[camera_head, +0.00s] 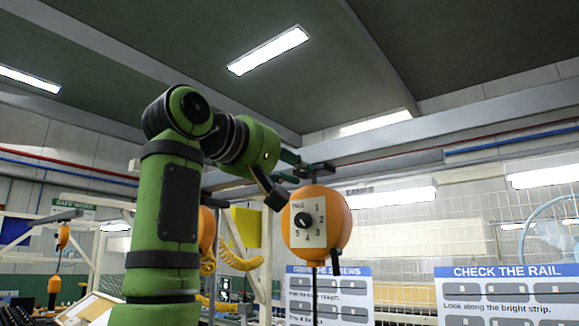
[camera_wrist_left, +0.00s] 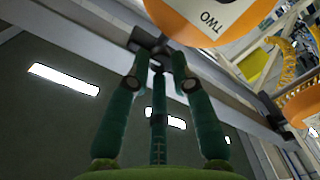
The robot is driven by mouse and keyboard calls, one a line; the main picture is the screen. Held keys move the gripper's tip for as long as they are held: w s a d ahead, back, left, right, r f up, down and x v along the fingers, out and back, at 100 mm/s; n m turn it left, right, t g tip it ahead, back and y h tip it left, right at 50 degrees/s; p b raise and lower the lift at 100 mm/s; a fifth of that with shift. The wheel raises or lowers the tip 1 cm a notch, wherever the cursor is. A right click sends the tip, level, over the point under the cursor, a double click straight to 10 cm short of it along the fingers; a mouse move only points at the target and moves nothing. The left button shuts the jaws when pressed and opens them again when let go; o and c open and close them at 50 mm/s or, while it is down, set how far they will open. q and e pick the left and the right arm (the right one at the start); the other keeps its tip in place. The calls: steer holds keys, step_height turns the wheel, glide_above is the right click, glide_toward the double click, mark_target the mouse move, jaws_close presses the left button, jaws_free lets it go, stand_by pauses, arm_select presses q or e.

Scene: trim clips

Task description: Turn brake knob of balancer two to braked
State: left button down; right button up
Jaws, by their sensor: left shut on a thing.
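Balancer two is an orange rounded housing (camera_head: 333,236) that hangs right of centre in the head view. Its pale face carries a numbered dial with a black dial knob (camera_head: 303,220). In the left wrist view, the housing (camera_wrist_left: 180,18) fills the top edge and its label reads "TWO" upside down. My left gripper (camera_head: 305,166) reaches it from the left, at its top. In the left wrist view, its green fingers (camera_wrist_left: 160,62) close on a dark bar-shaped piece (camera_wrist_left: 148,42) beside the housing. I cannot tell whether this is the brake knob, nor its setting. My right gripper is out of view.
A grey overhead beam (camera_head: 400,160) runs behind balancer two. Another orange balancer (camera_head: 207,230) hangs behind my left arm, near a coiled yellow hose (camera_head: 240,262). Two signboards (camera_head: 505,295) stand below at the right. Open room lies right of balancer two.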

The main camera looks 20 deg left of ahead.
arm_select(q)
steer(key=shift+s+r, duration=0.1)
steer(key=shift+r, duration=0.1)
steer(key=c, duration=1.1)
jaws_free()
steer(key=shift+d, duration=0.1)
steer(key=v, duration=1.1)
steer(key=shift+s+f, duration=0.15)
steer(key=shift+s, duration=0.05)
steer(key=shift+w, duration=0.1)
